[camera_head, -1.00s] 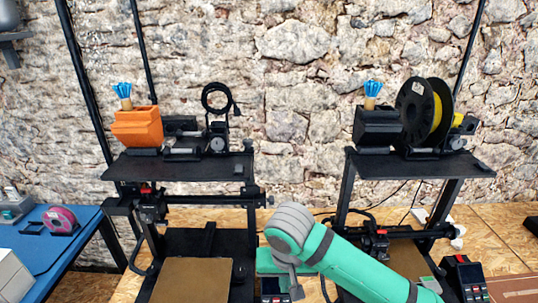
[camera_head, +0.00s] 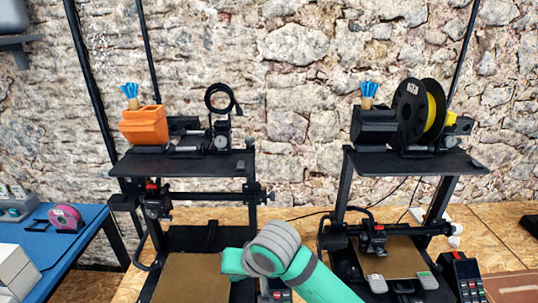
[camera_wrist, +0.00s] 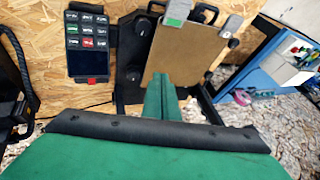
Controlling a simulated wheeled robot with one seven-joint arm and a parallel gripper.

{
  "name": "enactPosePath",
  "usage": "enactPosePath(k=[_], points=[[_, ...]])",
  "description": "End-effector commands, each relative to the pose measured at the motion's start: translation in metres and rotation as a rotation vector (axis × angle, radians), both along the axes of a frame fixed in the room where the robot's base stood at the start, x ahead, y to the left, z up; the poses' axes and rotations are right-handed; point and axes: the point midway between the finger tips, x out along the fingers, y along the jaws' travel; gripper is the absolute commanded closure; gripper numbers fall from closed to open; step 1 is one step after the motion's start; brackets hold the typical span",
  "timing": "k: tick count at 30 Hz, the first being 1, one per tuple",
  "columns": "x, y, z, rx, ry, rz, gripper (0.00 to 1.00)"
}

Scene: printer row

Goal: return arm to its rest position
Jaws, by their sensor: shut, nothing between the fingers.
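My arm (camera_head: 310,278), green with a grey joint (camera_head: 268,248), reaches in from the bottom of the head view, in front of the gap between the two printers. My gripper is out of sight there. In the wrist view its two green fingers (camera_wrist: 162,85) lie together, shut and empty. They overlap a brown print plate (camera_wrist: 182,52) in that picture; whether they touch it cannot be told.
The left printer (camera_head: 185,160) carries an orange holder (camera_head: 144,126); the right printer (camera_head: 415,160) carries a yellow spool (camera_head: 432,112). Small grey items (camera_head: 376,284) lie by the right plate (camera_head: 395,257). A blue table (camera_head: 75,237) stands left.

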Motion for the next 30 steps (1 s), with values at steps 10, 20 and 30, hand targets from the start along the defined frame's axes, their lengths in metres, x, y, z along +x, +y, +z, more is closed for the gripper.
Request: enactPosePath(k=[10, 20, 30], points=[[0.014, 0.102, 0.035, 0.416, -0.219, 0.046, 1.0], [0.021, 0.135, 0.059, 0.711, -0.412, -0.051, 1.0], [0.016, 0.123, 0.042, 0.864, -0.576, -0.254, 1.0]])
